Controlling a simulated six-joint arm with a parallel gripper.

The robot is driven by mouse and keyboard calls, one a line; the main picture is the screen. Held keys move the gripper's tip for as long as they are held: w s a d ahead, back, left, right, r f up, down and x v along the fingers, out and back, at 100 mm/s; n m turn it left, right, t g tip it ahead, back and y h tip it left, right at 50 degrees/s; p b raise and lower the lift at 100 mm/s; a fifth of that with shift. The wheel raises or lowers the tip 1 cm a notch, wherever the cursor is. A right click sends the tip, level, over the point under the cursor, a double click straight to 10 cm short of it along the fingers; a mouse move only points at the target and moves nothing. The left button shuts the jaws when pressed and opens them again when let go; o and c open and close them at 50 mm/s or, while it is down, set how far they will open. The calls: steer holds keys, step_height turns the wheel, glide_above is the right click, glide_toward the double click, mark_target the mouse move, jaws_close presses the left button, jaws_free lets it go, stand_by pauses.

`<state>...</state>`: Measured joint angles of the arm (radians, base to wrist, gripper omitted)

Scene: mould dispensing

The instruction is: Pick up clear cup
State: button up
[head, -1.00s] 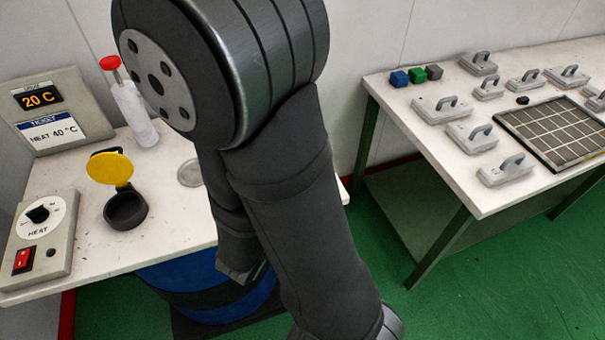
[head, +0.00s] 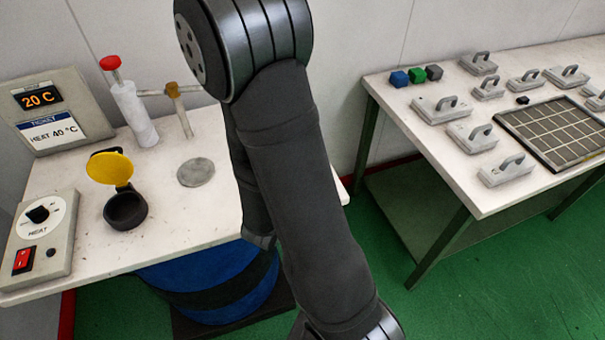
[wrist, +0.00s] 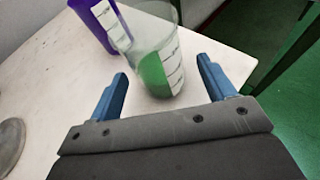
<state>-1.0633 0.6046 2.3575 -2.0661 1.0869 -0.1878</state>
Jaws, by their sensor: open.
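My gripper (wrist: 165,80) is open, with one blue finger to the left and one to the right of the cup's lower part in the picture. I cannot tell how far the fingertips reach past the cup's near side. The cup's top is cut off by the frame edge. In the head view the cup and my gripper are hidden behind my arm.
A purple cup (wrist: 98,28) with a white scale stands close to the left of the clear cup. The white table (head: 165,235) also holds a yellow-lidded dark pot (head: 125,210), a red-topped bottle (head: 135,115) and a flat grey disc (head: 196,172). The table edge is right of the clear cup.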

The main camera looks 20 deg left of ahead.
steer(key=shift+x, duration=1.6)
steer(key=c, duration=1.1)
steer(key=shift+r, duration=0.1)
steer(key=shift+r, duration=0.7)
steer(key=r, duration=0.1)
steer(key=d+r, duration=0.1)
steer(key=r, duration=0.1)
steer(key=shift+r, duration=0.15)
steer(key=d+r, duration=0.2)
steer(key=d, duration=0.1)
steer(key=d+r, duration=0.2)
steer(key=d, duration=0.2)
steer(key=d+r, duration=0.2)
steer(key=d, duration=0.1)
steer(key=shift+w+d+r, duration=0.1)
steer(key=shift+w+d, duration=0.15)
steer(key=shift+d, duration=0.05)
